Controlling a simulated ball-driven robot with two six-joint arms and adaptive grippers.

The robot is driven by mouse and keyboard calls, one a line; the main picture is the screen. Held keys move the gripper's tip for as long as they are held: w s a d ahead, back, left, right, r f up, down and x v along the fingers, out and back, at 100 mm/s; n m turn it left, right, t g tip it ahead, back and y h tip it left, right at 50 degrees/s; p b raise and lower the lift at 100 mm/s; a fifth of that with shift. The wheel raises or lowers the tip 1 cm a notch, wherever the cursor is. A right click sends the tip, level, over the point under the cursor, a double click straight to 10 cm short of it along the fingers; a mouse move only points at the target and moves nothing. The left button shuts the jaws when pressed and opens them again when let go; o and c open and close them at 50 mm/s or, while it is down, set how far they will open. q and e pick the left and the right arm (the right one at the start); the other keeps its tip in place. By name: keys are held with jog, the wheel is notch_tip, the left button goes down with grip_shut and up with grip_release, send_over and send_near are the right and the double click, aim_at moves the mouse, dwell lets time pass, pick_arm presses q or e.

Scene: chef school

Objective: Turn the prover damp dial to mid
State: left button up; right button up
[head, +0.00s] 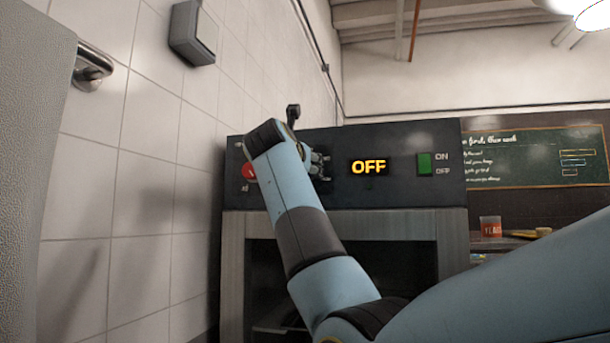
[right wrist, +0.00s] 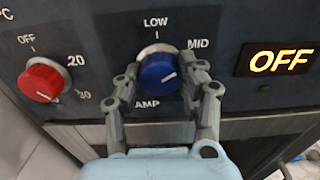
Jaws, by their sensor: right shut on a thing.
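The blue damp dial (right wrist: 158,72) is on the dark prover panel in the right wrist view. LOW is printed above it and MID at its upper right; the label below is partly covered and reads "AMP". Its white mark slants toward the right and slightly up; I cannot tell exactly where it points. My right gripper (right wrist: 160,88) is shut on the dial, one finger on each side. In the head view the right gripper (head: 319,165) is at the panel, mostly behind my arm, which hides the dial. My left gripper is not in view.
A red dial (right wrist: 41,82) with OFF, 20 and 30 marks is left of the blue one. An OFF display (head: 369,167) and a green switch (head: 424,163) are to the right. A tiled wall (head: 140,140) is close on the left.

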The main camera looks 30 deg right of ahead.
jog(key=shift+f, duration=0.1)
dwell(0.4)
jog(key=o, duration=1.2)
jog(key=v, duration=1.2)
